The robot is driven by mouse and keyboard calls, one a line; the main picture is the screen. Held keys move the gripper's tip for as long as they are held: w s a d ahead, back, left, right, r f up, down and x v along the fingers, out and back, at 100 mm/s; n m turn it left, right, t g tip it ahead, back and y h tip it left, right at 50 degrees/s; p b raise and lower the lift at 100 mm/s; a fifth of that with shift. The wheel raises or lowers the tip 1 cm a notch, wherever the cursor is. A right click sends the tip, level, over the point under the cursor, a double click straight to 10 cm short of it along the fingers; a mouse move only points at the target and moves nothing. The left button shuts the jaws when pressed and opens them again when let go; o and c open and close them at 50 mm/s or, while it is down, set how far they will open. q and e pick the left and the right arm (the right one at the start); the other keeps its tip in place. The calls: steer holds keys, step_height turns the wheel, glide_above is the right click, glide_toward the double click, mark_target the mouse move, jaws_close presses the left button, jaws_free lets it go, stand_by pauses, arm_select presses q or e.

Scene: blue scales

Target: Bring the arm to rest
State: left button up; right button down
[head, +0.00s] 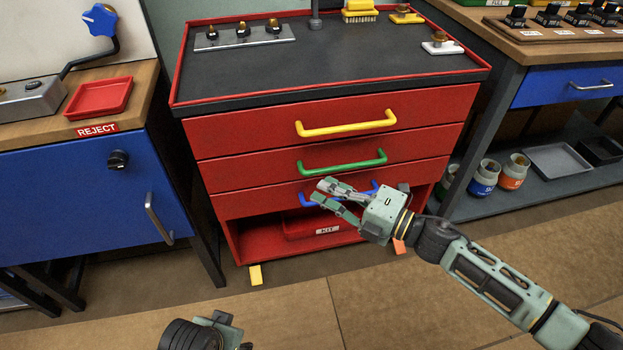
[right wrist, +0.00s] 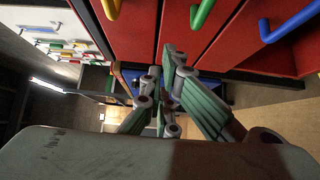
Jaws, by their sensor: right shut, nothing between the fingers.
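My right gripper (head: 319,191) is in front of the lowest drawer of the red cabinet, near its blue handle (head: 362,193). Its fingers are shut with nothing between them, and they overlap the handle in the head view; I cannot tell whether they touch it. The right wrist view shows the green-grey fingers (right wrist: 162,95) beside the red drawer fronts, with the blue handle (right wrist: 290,28) to the right. My left gripper (head: 222,330) shows only in part at the bottom edge, and its fingers are not clear.
The red cabinet (head: 325,115) has yellow (head: 345,126) and green (head: 342,165) handles above; its drawers look shut. A red KIT bin (head: 318,226) lies on its open bottom shelf. A blue cabinet (head: 80,185) stands left, a workbench (head: 540,50) right. The floor (head: 290,305) in front is clear.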

steer(key=shift+s+d, duration=0.2)
steer(key=shift+d, duration=0.35)
